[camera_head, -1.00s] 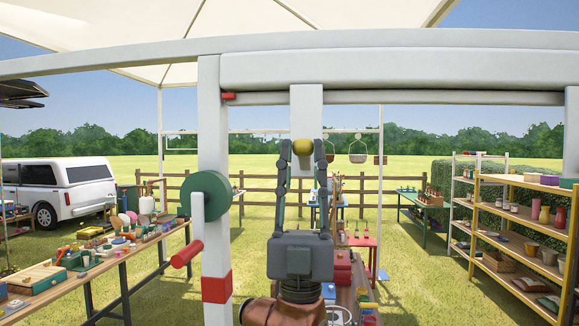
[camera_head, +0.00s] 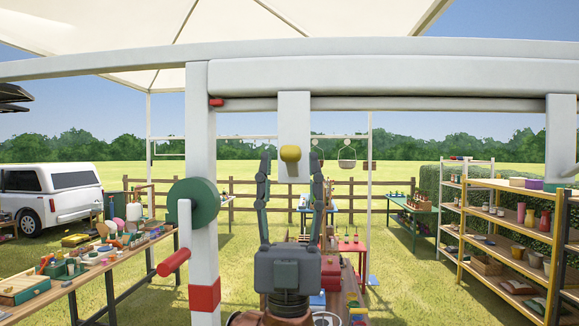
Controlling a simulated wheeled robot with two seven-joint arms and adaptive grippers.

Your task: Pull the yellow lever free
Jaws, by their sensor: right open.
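The yellow lever (camera_head: 290,154) shows as a rounded yellow knob at the lower part of a white upright plate (camera_head: 294,112) that hangs from the white crossbeam. My right gripper (camera_head: 290,158) is raised in the middle of the view with its fingers pointing up. Its two fingers stand wide apart, one on each side of the knob in the picture. I see a gap between the knob and each fingertip, and nothing is held. How far the fingers are from the knob in depth, I cannot tell. My left gripper is not in view.
A white post (camera_head: 201,200) with a green wheel (camera_head: 193,203) and red-handled crank (camera_head: 173,263) stands left of my gripper. A cluttered table (camera_head: 80,280) is at the left and shelves (camera_head: 510,250) at the right. A narrow table stands behind my gripper.

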